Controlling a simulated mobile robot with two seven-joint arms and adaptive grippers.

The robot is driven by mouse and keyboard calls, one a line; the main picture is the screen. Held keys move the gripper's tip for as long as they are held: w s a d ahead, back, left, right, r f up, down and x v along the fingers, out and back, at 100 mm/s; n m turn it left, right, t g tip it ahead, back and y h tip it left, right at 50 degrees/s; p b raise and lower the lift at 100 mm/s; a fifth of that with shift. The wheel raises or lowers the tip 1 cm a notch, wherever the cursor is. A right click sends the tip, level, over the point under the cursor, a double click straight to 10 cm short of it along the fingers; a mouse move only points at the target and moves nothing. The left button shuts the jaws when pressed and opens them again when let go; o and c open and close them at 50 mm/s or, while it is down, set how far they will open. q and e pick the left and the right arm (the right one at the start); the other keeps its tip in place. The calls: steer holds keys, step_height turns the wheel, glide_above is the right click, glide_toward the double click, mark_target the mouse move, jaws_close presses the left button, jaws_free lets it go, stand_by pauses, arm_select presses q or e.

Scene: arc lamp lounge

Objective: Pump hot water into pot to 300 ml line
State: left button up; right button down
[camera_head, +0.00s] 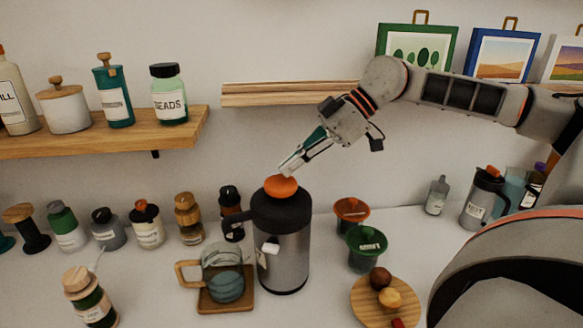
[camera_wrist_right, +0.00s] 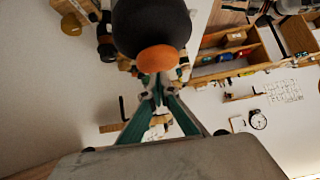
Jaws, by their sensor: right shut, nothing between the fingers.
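The steel pump flask (camera_head: 283,245) stands upright on the counter. Its dark lid (camera_wrist_right: 150,22) carries an orange pump button (camera_head: 281,187), which also shows in the right wrist view (camera_wrist_right: 158,58). My right gripper (camera_head: 287,170) is shut and empty, pointing down with its tips at or just above the button; I cannot tell whether they touch. The right wrist view shows its fingers (camera_wrist_right: 158,88) closed together. The glass pot (camera_head: 223,275) with a wooden handle stands on a square wooden coaster (camera_head: 226,303), left of the flask under its spout. The 300 ml line and water level are not readable.
Several jars and bottles (camera_head: 149,225) line the counter at left, with a cork-topped bottle (camera_head: 92,300) in front. Orange (camera_head: 351,212) and green (camera_head: 366,248) cups and a round wooden plate (camera_head: 385,310) stand right of the flask. A wooden shelf (camera_head: 100,137) is above.

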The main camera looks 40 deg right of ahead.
mark_target(289, 181)
steer(key=shift+f, duration=0.45)
steer(key=shift+f+b, duration=0.5)
steer(key=shift+f, duration=0.45)
steer(key=shift+s+f, duration=0.1)
steer(key=shift+f, duration=0.15)
